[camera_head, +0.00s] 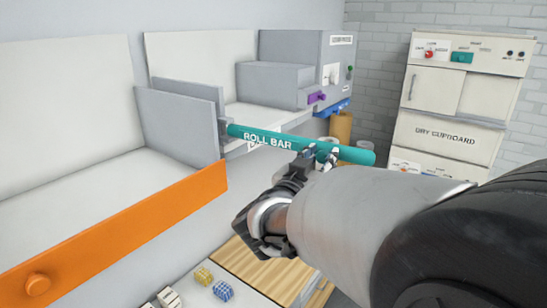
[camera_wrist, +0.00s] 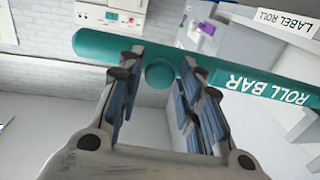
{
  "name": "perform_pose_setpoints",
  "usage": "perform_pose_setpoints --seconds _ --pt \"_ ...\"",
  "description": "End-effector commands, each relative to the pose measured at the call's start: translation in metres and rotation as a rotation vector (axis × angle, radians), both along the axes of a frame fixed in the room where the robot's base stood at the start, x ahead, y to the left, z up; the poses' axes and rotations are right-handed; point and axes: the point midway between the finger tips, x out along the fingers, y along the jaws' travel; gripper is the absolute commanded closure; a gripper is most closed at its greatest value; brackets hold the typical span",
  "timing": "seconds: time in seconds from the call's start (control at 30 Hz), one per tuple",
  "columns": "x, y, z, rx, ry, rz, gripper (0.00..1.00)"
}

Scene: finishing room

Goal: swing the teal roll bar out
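The teal roll bar (camera_head: 265,137), lettered ROLL BAR, sticks out to the right from the grey panel's end, above the white surface. It also crosses the top of the wrist view (camera_wrist: 265,84). A round teal knob (camera_wrist: 160,75) shows below the bar in the wrist view. My gripper (camera_head: 318,157) is at the bar's right part. In the wrist view its two fingers (camera_wrist: 160,68) are apart, one on each side of the knob, with gaps visible between them and it. The head view does not show clearly whether the fingertips touch the bar.
An orange bar (camera_head: 120,235) with a knob runs along the front left edge. A grey machine (camera_head: 305,75) with a purple knob (camera_head: 317,97) stands behind. A white dry cupboard (camera_head: 455,105) stands at the back right. A wooden board (camera_head: 265,270) and small patterned blocks (camera_head: 222,290) lie below.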

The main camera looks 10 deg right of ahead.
Motion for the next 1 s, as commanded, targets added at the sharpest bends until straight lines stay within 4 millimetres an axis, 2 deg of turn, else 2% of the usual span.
perform_pose_setpoints --seconds 0.13,0.43,0.57,1.0 --pt "0.0 0.0 -0.001 0.0 0.002 0.0 0.54" --pt "-0.001 0.0 -0.001 0.001 0.003 0.0 0.54" --pt "-0.007 0.007 -0.001 0.0 0.002 0.003 0.54" --pt "-0.074 0.061 -0.001 0.002 0.002 0.006 0.54"
